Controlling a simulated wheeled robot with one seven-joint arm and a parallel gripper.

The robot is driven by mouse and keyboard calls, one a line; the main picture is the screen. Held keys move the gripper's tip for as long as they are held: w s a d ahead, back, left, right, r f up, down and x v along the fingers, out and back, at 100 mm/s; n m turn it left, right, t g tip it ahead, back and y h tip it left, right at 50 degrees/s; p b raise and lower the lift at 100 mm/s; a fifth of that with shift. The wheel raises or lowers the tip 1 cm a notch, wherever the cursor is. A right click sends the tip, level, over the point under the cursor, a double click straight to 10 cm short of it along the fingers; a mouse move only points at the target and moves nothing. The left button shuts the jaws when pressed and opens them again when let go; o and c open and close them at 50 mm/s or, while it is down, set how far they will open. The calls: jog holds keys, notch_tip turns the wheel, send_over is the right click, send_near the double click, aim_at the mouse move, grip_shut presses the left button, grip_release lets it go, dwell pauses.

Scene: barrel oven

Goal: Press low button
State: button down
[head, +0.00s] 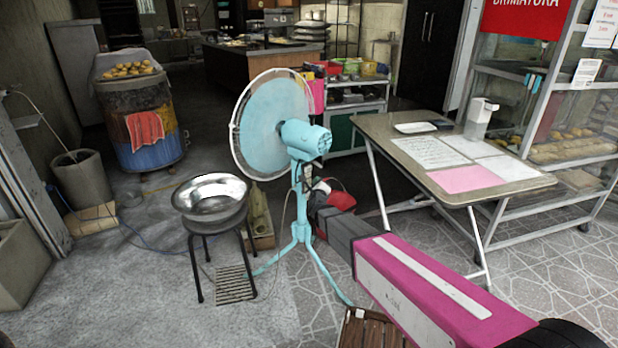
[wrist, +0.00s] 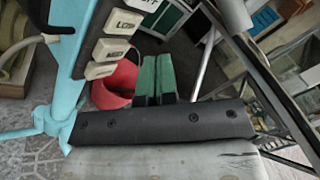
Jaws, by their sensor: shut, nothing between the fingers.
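A light-blue standing fan (head: 303,140) is in the middle of the head view. Its button panel (wrist: 95,40) is at the upper left of the wrist view, tilted, with several cream keys. The low button (wrist: 123,22) reads "LOW" and lies between a key lettered "OFF" (wrist: 150,6) and further keys lower down. My gripper (wrist: 157,62) has its green fingers together and empty, to the right of the panel and lower in the wrist view than the low button. No contact with the panel shows. In the head view the fingers are hard to make out near the fan's pole.
A metal bowl (head: 211,197) on a dark stool stands left of the fan. A folding table (head: 400,145) with papers stands to the right. A red object (head: 341,200) is behind my gripper and also shows in the wrist view (wrist: 116,84).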

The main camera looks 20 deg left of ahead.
jog(key=s+d, duration=0.2)
jog(key=d, duration=0.1)
jog(key=shift+d, duration=0.15)
jog(key=s+d+f+n+g, duration=0.25)
jog(key=d+n, duration=0.25)
jog(key=d, duration=0.3)
jog(key=s+d+f+n+g+h, duration=0.1)
jog(key=s+d+f+n+g, duration=0.1)
jog(key=d+n+g, duration=0.45)
jog(key=s+d+f+n+g, duration=0.15)
jog(key=d+n, duration=0.25)
jog(key=d, duration=0.5)
jog(key=s+d+f+n+g+h, duration=0.1)
jog(key=s+d+n+g+h, duration=0.2)
jog(key=s+d, duration=1.4)
jog(key=d+n+g, duration=0.2)
jog(key=n+g, duration=0.2)
jog(key=shift+s+n+h, duration=0.2)
jog(key=shift+n+h, duration=0.15)
jog(key=shift+h, duration=0.05)
jog(key=shift+g, duration=0.25)
